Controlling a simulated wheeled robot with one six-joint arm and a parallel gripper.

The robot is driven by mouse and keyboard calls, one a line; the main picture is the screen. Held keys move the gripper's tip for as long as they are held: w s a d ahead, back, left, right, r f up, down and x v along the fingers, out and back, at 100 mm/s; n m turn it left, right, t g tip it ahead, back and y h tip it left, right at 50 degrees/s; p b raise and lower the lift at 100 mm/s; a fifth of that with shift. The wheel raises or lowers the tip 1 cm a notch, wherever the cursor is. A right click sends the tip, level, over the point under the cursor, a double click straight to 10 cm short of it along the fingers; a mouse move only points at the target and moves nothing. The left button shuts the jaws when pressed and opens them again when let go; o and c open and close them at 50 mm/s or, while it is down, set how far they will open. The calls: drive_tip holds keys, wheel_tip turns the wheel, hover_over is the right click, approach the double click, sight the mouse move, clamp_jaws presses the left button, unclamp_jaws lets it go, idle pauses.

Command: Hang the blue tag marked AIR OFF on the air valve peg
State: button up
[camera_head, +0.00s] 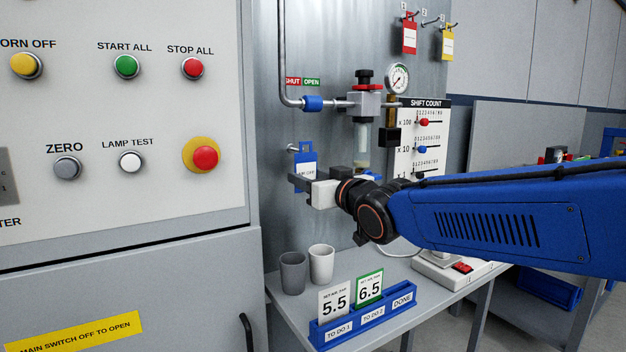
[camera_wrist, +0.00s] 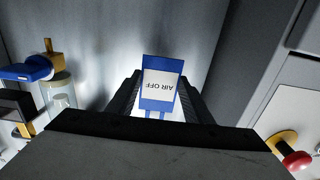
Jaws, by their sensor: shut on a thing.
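The blue tag (camera_head: 305,159) with a white label is upright in front of the grey metal panel in the head view. In the wrist view the tag (camera_wrist: 162,66) shows the words AIR OFF, upside down. My gripper (camera_head: 298,184) is shut on the lower part of the tag; its dark fingers stand on both sides of it in the wrist view. A small pale peg (camera_head: 292,148) sticks out of the panel at the tag's upper left. I cannot tell whether the tag's hole is around the peg or only beside it.
Above are the air pipe with a blue fitting (camera_head: 313,103), a regulator (camera_head: 365,103) and a gauge (camera_head: 397,78). Red (camera_head: 409,36) and yellow (camera_head: 447,43) tags hang at the upper right. Two cups (camera_head: 321,263) and a blue card rack (camera_head: 365,326) stand on the bench below.

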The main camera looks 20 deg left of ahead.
drive_tip(key=shift+f+x, duration=0.25)
drive_tip(key=shift+x, duration=0.95)
drive_tip(key=shift+f+x, duration=0.25)
drive_tip(key=shift+x, duration=1)
drive_tip(key=shift+f, duration=0.1)
drive_tip(key=o, duration=1)
drive_tip(key=shift+d, duration=0.1)
